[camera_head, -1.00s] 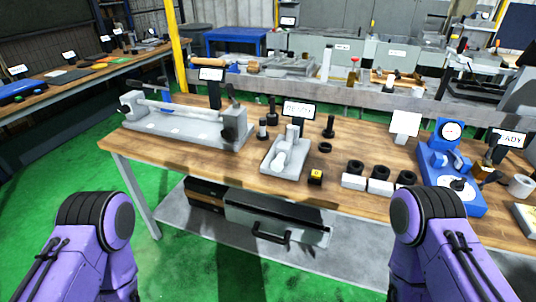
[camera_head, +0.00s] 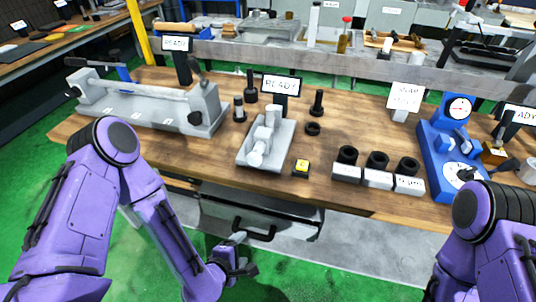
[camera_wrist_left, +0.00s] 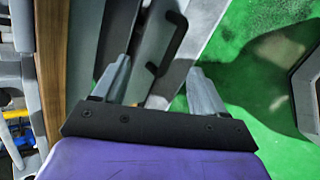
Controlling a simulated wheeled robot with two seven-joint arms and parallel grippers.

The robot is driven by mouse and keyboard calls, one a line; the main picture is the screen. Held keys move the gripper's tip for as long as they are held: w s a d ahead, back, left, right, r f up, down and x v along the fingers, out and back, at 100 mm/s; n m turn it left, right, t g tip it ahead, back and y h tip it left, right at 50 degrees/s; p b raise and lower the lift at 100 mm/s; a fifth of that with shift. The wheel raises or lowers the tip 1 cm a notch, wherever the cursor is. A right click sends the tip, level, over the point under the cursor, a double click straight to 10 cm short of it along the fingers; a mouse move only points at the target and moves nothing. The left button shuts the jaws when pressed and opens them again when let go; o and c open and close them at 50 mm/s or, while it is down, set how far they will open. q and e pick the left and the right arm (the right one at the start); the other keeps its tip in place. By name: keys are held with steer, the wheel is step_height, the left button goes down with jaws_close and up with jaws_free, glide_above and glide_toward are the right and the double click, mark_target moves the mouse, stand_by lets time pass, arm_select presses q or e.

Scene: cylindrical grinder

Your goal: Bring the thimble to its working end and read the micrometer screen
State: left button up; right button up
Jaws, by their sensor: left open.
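The micrometer (camera_head: 266,140) is a light grey device on a grey base at the middle of the wooden bench. Its rounded thimble end (camera_head: 257,156) points toward me. A small screen (camera_head: 281,86) behind it reads READY. My left gripper (camera_head: 239,244) is low in front of the bench, below the tabletop and near the drawer, apart from the micrometer. In the left wrist view its two grey fingers (camera_wrist_left: 157,85) are spread with nothing held between them. My right arm is at the lower right of the head view, and its gripper is out of frame.
A drawer with a black handle (camera_head: 254,229) hangs under the bench (camera_head: 215,165). A grey bench fixture (camera_head: 150,108) stands left. Several black rings on white blocks (camera_head: 377,179) and a blue gauge stand (camera_head: 440,160) stand right. A small yellow-topped block (camera_head: 301,167) sits near the micrometer.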

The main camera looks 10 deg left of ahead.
arm_select(q)
steer(key=w+r+n+t, duration=0.4)
steer(key=w+r+n, duration=0.2)
steer(key=w+r, duration=0.1)
steer(key=n+t+y, duration=0.1)
steer(key=n+t, duration=0.3)
steer(key=n, duration=0.4)
glide_toward(253, 161)
steer(key=w, duration=0.6)
steer(key=w+p, duration=0.1)
steer(key=w, duration=0.2)
steer(key=w+p, duration=0.1)
steer(key=w, duration=0.2)
steer(key=shift+d, duration=0.25)
steer(key=shift+w, duration=0.35)
steer(key=shift+c, duration=0.3)
steer(key=c, duration=1)
